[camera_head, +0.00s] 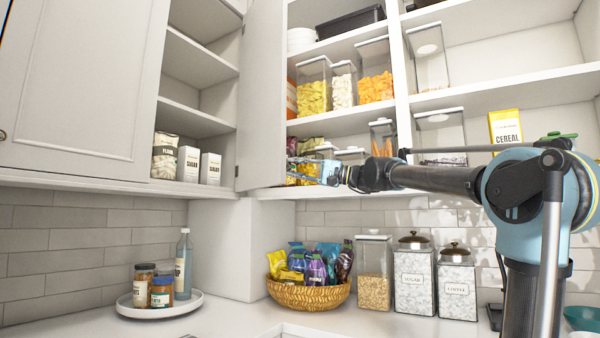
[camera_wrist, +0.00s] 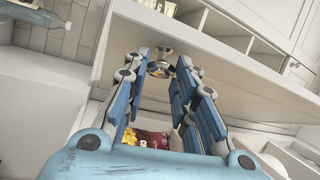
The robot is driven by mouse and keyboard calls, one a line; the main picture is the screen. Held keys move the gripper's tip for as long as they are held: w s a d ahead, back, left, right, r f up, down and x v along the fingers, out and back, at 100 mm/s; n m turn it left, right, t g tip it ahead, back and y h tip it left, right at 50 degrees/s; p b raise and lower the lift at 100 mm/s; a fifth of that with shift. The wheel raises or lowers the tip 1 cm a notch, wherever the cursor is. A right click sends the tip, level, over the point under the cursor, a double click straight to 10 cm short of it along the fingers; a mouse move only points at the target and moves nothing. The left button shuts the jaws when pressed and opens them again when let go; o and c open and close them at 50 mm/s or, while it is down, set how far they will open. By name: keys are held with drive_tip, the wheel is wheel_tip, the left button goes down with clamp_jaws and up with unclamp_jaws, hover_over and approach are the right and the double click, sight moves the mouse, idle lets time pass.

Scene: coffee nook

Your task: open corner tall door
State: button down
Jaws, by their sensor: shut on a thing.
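The corner tall door (camera_head: 262,95) is a white panel standing open between the left shelves and the right shelves. In the wrist view the door (camera_wrist: 235,85) is a broad pale surface slanting across the picture. A round metallic knob (camera_wrist: 161,69) sits on it between my fingertips. My gripper (camera_head: 293,170) reaches from the right to the door's lower right part. In the wrist view my gripper (camera_wrist: 162,66) has its blue fingers closed in around the knob. In the head view the fingers hide the knob.
Jars and bags fill the right shelves (camera_head: 340,125) behind my gripper. A second white door (camera_head: 75,85) is at left. Below, the counter holds a basket (camera_head: 310,296) of packets, canisters (camera_head: 415,282) and a round tray (camera_head: 160,309) with bottles.

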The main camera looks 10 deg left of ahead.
drive_tip(key=shift+w+d+f, duration=0.1)
drive_tip(key=shift+w+d, duration=0.2)
drive_tip(key=shift+w, duration=0.05)
drive_tip(key=c, duration=1.3)
unclamp_jaws()
drive_tip(key=d+f, duration=0.2)
drive_tip(key=d, duration=0.9)
drive_tip(key=shift+w+d+f, duration=0.15)
drive_tip(key=shift+w+d, duration=0.2)
drive_tip(key=shift+d, duration=0.05)
